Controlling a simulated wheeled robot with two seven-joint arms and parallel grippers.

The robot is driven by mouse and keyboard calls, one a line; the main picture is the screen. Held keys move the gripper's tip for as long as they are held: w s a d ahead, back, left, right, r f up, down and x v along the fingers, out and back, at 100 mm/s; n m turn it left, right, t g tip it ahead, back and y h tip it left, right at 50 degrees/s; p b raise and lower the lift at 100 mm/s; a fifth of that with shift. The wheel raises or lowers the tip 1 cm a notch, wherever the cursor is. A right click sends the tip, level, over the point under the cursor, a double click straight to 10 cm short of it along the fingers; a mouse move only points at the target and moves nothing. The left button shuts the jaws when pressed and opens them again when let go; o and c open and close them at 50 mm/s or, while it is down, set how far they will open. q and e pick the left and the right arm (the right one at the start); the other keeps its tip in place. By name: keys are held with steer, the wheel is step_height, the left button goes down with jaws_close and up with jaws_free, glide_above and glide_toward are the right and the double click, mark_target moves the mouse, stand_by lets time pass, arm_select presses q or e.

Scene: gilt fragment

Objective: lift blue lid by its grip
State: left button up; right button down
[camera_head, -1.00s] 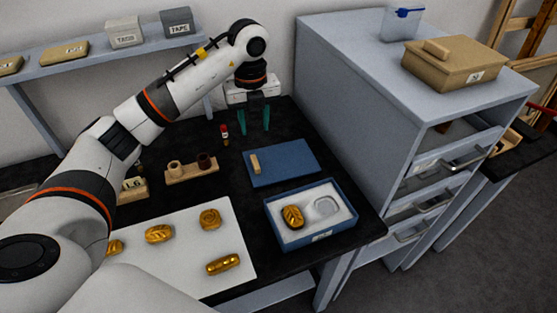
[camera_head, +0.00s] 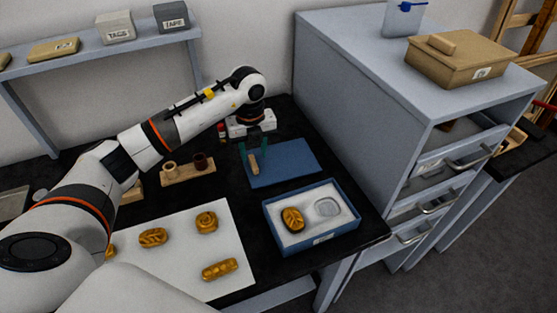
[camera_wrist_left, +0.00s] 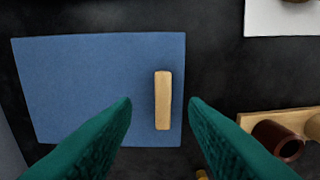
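The blue lid (camera_head: 293,162) lies flat on the black table, behind the blue box. Its grip (camera_head: 253,164) is a small wooden bar near the lid's left edge. My left gripper (camera_head: 255,156) is open over that end of the lid, with its green fingers on either side of the grip. In the left wrist view the grip (camera_wrist_left: 162,100) lies between and ahead of the open fingertips (camera_wrist_left: 160,104), closer to the right one's line than the left edge of the lid (camera_wrist_left: 80,85). The fingers appear apart from the grip. My right gripper is not in view.
The blue box (camera_head: 311,240) holds a gold piece (camera_head: 292,219) beside an empty recess. A wooden holder (camera_head: 188,172) with small cups stands left of the lid. A white sheet (camera_head: 185,262) bears several gold pieces. A grey cabinet (camera_head: 370,110) rises at right.

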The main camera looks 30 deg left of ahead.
arm_select(q)
steer(key=f, duration=0.2)
steer(key=shift+a+f+p, duration=0.25)
steer(key=shift+f+p, duration=0.05)
steer(key=shift+f, duration=0.55)
jaws_close()
step_height(320, 180, up, 9)
steer(key=shift+f+b, duration=0.1)
steer(key=shift+b, duration=0.65)
step_height(320, 180, up, 6)
steer(key=p, duration=0.4)
glide_above(253, 162)
steer(key=shift+r+p, duration=0.3)
steer(key=shift+r, duration=0.35)
